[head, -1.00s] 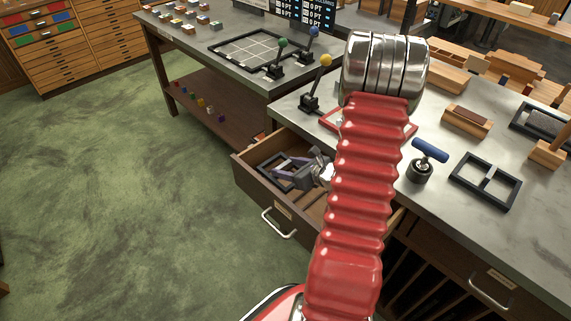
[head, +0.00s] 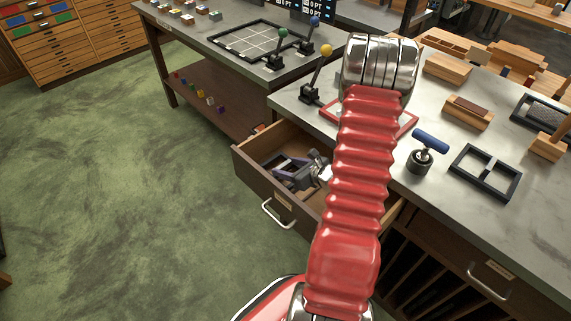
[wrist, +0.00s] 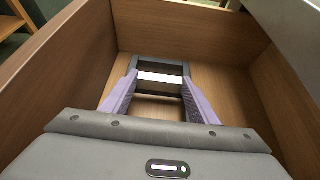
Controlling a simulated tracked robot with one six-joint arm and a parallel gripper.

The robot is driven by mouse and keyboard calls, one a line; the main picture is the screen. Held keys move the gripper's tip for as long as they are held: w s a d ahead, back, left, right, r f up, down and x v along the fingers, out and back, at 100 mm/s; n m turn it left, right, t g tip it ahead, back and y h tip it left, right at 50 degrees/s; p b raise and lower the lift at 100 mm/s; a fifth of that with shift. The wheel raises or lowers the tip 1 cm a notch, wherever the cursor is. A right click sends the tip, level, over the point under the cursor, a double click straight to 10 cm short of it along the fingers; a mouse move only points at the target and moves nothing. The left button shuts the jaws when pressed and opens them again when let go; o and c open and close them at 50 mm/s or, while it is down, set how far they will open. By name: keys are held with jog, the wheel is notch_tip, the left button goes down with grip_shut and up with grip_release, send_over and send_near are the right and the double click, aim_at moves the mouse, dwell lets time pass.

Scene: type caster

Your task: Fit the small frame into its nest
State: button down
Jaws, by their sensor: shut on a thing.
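My gripper (head: 288,168) is down inside the open drawer (head: 248,172). In the wrist view its two purple fingers (wrist: 160,84) are shut on the small dark frame, gripping it from both sides. The small frame (wrist: 160,77) is rectangular, with a pale, bright bar across it, and lies over the drawer's wooden floor. My gripper's body hides its near part in the wrist view. In the head view the frame is mostly covered by the gripper. A red-edged flat piece (head: 406,124) on the bench is partly hidden behind my arm; I cannot tell whether it is the nest.
The drawer's wooden walls rise close around my gripper. On the grey bench (head: 462,215) stand a blue-handled tool (head: 430,141), a black two-window frame (head: 486,172) and wooden blocks (head: 468,112). A yellow-knobbed lever (head: 318,75) stands near the bench's left end.

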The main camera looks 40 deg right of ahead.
jog(key=shift+f, duration=0.6)
jog(key=c, duration=0.7)
grip_release()
jog(key=shift+s+a+f, duration=0.1)
jog(key=v, duration=1.2)
